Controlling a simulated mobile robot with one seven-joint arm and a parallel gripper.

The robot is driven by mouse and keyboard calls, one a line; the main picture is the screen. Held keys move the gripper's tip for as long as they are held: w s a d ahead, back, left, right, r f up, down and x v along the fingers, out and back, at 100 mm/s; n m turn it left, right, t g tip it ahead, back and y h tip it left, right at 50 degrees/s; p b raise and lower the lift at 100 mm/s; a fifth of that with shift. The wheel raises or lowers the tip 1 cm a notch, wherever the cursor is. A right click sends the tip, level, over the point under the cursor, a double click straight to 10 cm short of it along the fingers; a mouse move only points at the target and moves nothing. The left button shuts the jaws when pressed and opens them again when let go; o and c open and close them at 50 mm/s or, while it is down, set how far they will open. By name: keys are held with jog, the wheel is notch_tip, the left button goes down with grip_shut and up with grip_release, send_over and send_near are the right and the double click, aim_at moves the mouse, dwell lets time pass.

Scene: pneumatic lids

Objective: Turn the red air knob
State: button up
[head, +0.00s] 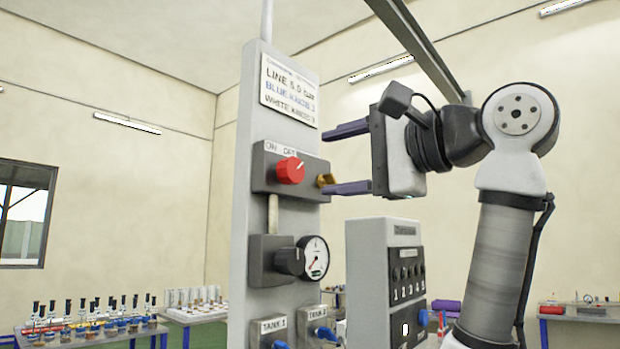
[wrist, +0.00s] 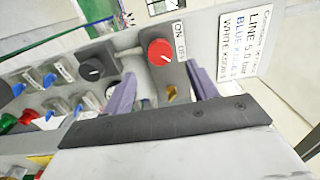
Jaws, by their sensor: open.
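The red air knob (head: 290,170) sits on a dark block on the grey panel column, under small ON and OFF labels. Its white pointer line is tilted toward the upper right in the head view. My gripper (head: 347,158) is open and empty to the right of the knob, with its two purple fingers pointing at the column, apart from the knob. In the wrist view the red knob (wrist: 160,52) shows beyond the fingers, between them and toward the top. A brass fitting (head: 325,180) sticks out of the block's right side, close to the lower finger.
Below the knob are a black regulator knob (head: 289,262) and a pressure gauge (head: 313,258). TANK 1 and TANK 2 valves with blue knobs sit lower. A grey control box (head: 385,280) stands at right. A sign (head: 289,88) hangs above. Tables with bottles stand behind.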

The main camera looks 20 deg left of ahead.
jog(key=b+v, duration=0.1)
jog(key=v, duration=0.5)
jog(key=shift+d, duration=0.2)
dwell(0.4)
